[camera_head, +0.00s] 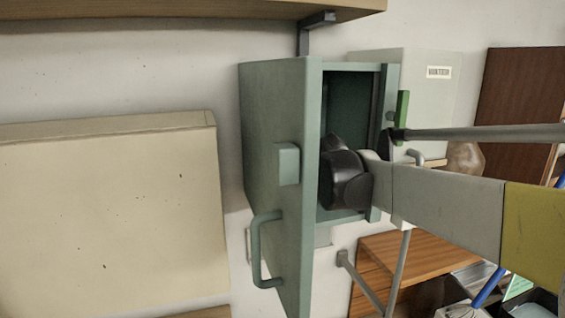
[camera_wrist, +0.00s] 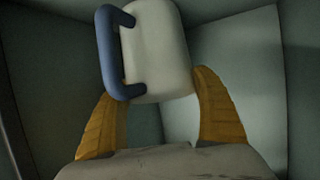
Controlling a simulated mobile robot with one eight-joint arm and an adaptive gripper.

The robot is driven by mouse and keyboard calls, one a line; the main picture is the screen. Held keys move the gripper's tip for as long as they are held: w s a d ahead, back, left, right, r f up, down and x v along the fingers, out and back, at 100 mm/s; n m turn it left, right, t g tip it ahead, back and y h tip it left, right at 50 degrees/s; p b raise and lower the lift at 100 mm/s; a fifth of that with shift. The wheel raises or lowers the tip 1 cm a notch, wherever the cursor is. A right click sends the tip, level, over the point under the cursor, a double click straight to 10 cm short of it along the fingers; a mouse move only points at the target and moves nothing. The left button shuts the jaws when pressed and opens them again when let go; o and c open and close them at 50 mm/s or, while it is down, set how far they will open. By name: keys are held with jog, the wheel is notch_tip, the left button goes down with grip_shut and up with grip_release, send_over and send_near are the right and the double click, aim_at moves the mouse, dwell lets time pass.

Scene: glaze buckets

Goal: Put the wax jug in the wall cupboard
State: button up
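The wall cupboard (camera_head: 382,75) is grey-green, and its door (camera_head: 268,110) stands open to the left. My arm reaches into the cupboard opening from the right, and its dark wrist part is at the opening; my fingers and the jug are hidden in the head view. In the wrist view, the wax jug (camera_wrist: 160,50), whitish with a blue handle (camera_wrist: 108,50), is between the two orange fingers of my gripper (camera_wrist: 158,85). The right finger meets the jug's side and the left finger is at the handle. Grey-green walls surround them.
The open door has a bar handle (camera_head: 257,250). A pale box or panel (camera_head: 110,215) is at the left, and a wooden shelf (camera_head: 180,10) runs above. A pale labelled cabinet (camera_head: 435,95) stands right of the cupboard, with a wooden unit (camera_head: 400,255) below.

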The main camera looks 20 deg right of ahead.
jog(key=shift+o, duration=1)
jog(key=shift+r, duration=0.25)
jog(key=b+v, duration=0.1)
jog(key=v, duration=1.1)
jog(key=shift+b, duration=0.4)
